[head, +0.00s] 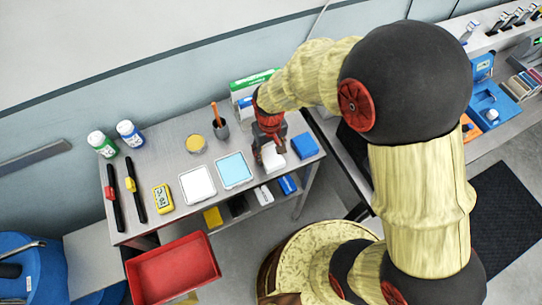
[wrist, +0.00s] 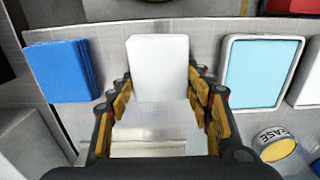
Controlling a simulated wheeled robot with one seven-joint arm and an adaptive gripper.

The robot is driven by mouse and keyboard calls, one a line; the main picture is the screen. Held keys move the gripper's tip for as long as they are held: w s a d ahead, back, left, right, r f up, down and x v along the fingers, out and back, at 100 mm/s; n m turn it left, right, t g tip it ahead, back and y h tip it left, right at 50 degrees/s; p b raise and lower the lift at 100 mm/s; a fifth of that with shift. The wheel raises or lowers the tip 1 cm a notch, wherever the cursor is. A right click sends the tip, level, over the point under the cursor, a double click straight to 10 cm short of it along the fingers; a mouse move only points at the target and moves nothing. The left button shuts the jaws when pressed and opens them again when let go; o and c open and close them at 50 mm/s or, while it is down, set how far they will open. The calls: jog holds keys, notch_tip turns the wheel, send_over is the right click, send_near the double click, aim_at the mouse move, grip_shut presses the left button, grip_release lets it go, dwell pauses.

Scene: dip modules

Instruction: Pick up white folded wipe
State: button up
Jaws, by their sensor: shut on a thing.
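The white folded wipe (wrist: 158,62) shows as a pale block between my fingers in the wrist view. It is partly visible below my gripper in the head view (head: 272,159). My gripper (wrist: 158,84) is shut on the wipe, with yellow-padded fingers along its two sides. In the head view my gripper (head: 268,146) is at the right part of the metal table. I cannot tell whether the wipe touches the tabletop.
A blue folded stack (head: 305,145) lies close beside the wipe. A blue-topped tray (head: 234,170) and a white-topped tray (head: 197,184) lie on the other side.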

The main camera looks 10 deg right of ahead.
jog(key=shift+r, duration=0.1)
jog(key=shift+w+r, duration=0.1)
jog(key=shift+r, duration=0.5)
jog(key=s+d+r+p, duration=0.1)
jog(key=s+r+p, duration=0.2)
jog(key=s+r, duration=0.8)
jog(key=shift+s+d+r, duration=0.25)
jog(key=shift+s+r, duration=0.05)
jog(key=shift+s, duration=1.25)
